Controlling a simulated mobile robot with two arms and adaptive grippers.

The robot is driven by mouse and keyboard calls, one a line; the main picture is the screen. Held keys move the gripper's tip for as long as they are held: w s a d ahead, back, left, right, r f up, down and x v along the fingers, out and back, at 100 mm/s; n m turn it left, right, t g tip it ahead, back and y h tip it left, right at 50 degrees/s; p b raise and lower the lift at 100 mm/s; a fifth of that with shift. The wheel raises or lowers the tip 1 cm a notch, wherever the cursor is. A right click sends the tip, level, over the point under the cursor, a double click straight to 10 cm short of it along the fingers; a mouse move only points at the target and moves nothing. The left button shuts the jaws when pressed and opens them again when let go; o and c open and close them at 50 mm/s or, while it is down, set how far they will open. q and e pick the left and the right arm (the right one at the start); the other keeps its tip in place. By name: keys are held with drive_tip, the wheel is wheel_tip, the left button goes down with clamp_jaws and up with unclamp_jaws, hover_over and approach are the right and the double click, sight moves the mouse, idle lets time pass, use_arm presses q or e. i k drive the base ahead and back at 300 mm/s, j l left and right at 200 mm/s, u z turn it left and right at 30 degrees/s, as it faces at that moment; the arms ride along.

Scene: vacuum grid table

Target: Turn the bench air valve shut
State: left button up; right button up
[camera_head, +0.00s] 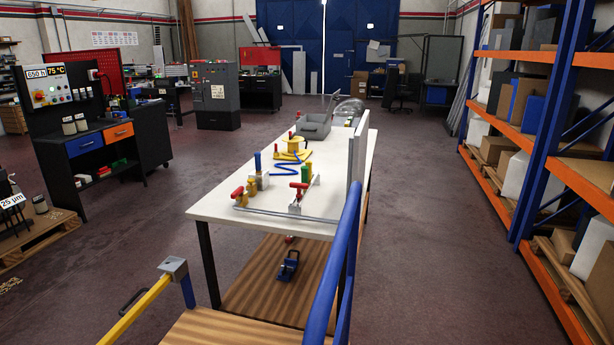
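A white-topped bench (345,185) stands in the middle of the head view. Near its front left corner is a red-handled fitting (238,192) with a yellow body. A second red-handled fitting (299,187) stands to its right, by a green and yellow cylinder (306,173). A thin grey pipe (290,215) runs along the front edge of the bench. I cannot tell which red handle is the bench air valve, or how its handle is set. Neither of my grippers is in view.
A yellow bar (135,312) and a blue rail (335,260) rise near me beside a wooden deck (235,330). A blue clamp-like item (288,266) lies on the bench's lower shelf (255,285). Orange shelving (560,175) lines the right. Floor is clear left of the bench.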

sight(240, 189)
drive_tip(key=l+z, duration=0.15)
drive_tip(key=z, duration=0.15)
drive_tip(key=i+l+z, duration=0.35)
drive_tip(key=i+l, duration=0.2)
drive_tip(key=l, duration=0.3)
drive_tip(key=i+l+z, duration=0.3)
drive_tip(key=i+l, duration=0.35)
drive_tip(key=i+u, duration=0.25)
drive_tip(key=i, duration=0.15)
drive_tip(key=i+u, duration=0.3)
drive_tip(key=i, duration=0.15)
drive_tip(key=i+l+u, duration=0.25)
drive_tip(key=i, duration=0.15)
drive_tip(key=i+l+u, duration=0.3)
drive_tip(key=i+u, duration=0.2)
drive_tip(key=u, duration=0.2)
drive_tip(key=i+u, duration=0.15)
drive_tip(key=u, duration=0.25)
drive_tip(key=i+l+u, duration=0.15)
drive_tip(key=u, duration=0.25)
drive_tip(key=i+l+u, duration=0.15)
drive_tip(key=u, duration=0.25)
drive_tip(key=i+l+u, duration=0.15)
drive_tip(key=u, duration=0.25)
